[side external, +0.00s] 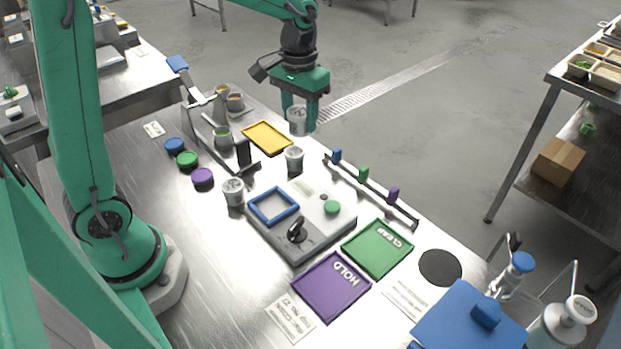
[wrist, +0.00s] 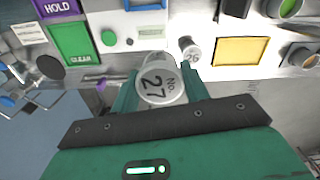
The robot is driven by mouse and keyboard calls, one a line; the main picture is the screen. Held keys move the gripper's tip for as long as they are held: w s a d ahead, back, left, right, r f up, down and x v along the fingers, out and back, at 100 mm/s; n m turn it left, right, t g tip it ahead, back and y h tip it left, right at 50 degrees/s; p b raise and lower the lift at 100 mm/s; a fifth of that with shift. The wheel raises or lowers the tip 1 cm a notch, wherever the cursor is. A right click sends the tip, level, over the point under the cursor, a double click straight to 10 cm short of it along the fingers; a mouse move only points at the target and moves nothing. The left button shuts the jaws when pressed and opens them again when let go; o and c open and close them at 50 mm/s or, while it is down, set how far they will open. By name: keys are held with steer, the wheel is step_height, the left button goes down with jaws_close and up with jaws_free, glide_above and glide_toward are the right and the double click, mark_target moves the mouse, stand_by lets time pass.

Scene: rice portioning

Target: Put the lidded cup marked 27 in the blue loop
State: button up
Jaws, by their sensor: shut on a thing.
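The lidded cup marked 27 (wrist: 160,84) is between the fingers of my gripper (wrist: 157,88), its numbered lid facing the wrist camera. In the side external view my gripper (side external: 299,108) is shut on this pale cup (side external: 297,122) and holds it above the table's far edge, beyond the yellow tray. The blue loop (side external: 273,190) is a square blue frame on top of the grey device, nearer the side camera than the cup. It looks empty. Part of the loop shows at the top of the wrist view (wrist: 147,8).
A lidded cup marked 26 (wrist: 190,49) stands beside the yellow tray (wrist: 242,64). Another cup (side external: 233,192) stands left of the grey device (side external: 290,244). A rail with coloured clips (side external: 375,190) runs along the far edge. Green (side external: 377,270) and purple (side external: 331,312) trays lie nearer.

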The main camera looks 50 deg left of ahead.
steer(key=shift+w+a+r+m, duration=0.25)
steer(key=shift+w+r+m, duration=0.15)
steer(key=shift+m, duration=0.6)
steer(key=shift+d, duration=0.1)
steer(key=s+d+f+n, duration=0.2)
steer(key=s+d+f, duration=0.1)
steer(key=s+d, duration=1.15)
steer(key=s+d+f+n, duration=0.1)
steer(key=s+d+f, duration=0.1)
steer(key=s, duration=0.5)
steer(key=s+d+f+n, duration=0.1)
steer(key=s+d, duration=0.1)
steer(key=s, duration=0.6)
steer(key=shift+s+d+f+n, duration=0.15)
steer(key=shift+s+f+n, duration=0.05)
steer(key=shift+f+n, duration=0.15)
steer(key=shift+w+f, duration=0.1)
steer(key=shift+w, duration=0.05)
steer(key=w+a+f, duration=0.1)
steer(key=w+f, duration=0.1)
steer(key=w, duration=0.1)
steer(key=w+a+f, duration=0.2)
steer(key=w, duration=0.2)
steer(key=w+a+f, duration=0.2)
steer(key=w, duration=0.1)
steer(key=shift+w+f, duration=0.2)
steer(key=shift+f, duration=0.2)
